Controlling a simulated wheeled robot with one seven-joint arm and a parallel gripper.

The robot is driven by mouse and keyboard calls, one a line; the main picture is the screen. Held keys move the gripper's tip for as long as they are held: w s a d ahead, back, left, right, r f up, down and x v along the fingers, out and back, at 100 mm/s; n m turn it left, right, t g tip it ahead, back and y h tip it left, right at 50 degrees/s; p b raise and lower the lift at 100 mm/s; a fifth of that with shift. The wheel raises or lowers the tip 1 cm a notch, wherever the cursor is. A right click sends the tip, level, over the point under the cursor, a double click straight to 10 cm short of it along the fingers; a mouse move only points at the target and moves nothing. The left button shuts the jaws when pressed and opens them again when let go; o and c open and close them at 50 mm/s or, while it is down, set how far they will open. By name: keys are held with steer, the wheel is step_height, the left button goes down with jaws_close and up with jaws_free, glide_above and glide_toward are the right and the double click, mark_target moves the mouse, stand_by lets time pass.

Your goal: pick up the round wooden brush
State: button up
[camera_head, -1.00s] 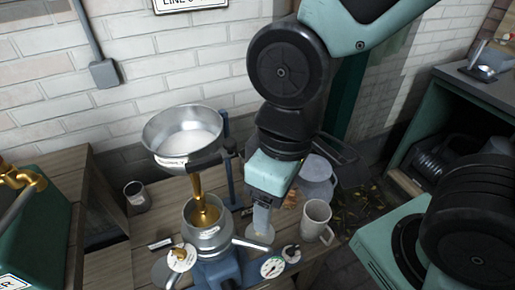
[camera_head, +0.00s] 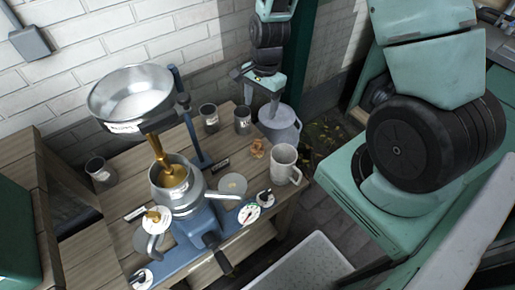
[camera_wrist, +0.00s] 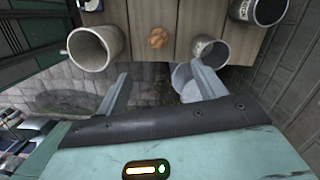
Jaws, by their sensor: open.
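The small brown thing that looks like the round wooden brush (camera_head: 257,148) lies on the wooden bench top, left of a white mug. In the wrist view the brush (camera_wrist: 158,38) lies near the bench edge, past the fingertips and roughly centred between them. My gripper (camera_head: 274,104) is at the back right, above a grey lidded pot and behind the brush. In the wrist view its two fingers (camera_wrist: 159,70) are apart with nothing between them. The gripper does not touch the brush.
The white mug (camera_head: 285,163) stands right of the brush, and the grey pot (camera_head: 281,128) is behind it. A blue separator with a metal bowl (camera_head: 131,94) fills the left. A white tray (camera_head: 300,264) is below in front.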

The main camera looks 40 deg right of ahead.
mark_target(258, 141)
steer(key=shift+m, duration=0.3)
steer(key=f, duration=0.4)
steer(key=a+f, duration=0.1)
steer(key=f, duration=0.7)
steer(key=shift+s+a+f, duration=0.1)
steer(key=shift+a+f, duration=0.1)
steer(key=shift+f, duration=0.2)
steer(key=shift+s+a+f+p, duration=0.15)
steer(key=shift+f+p, duration=0.15)
steer(key=shift+f, duration=1)
steer(key=shift+s+a+f+p, duration=0.15)
steer(key=shift+f+p, duration=0.15)
steer(key=shift+f, duration=1)
steer(key=shift+d, duration=0.1)
steer(key=c, duration=1.1)
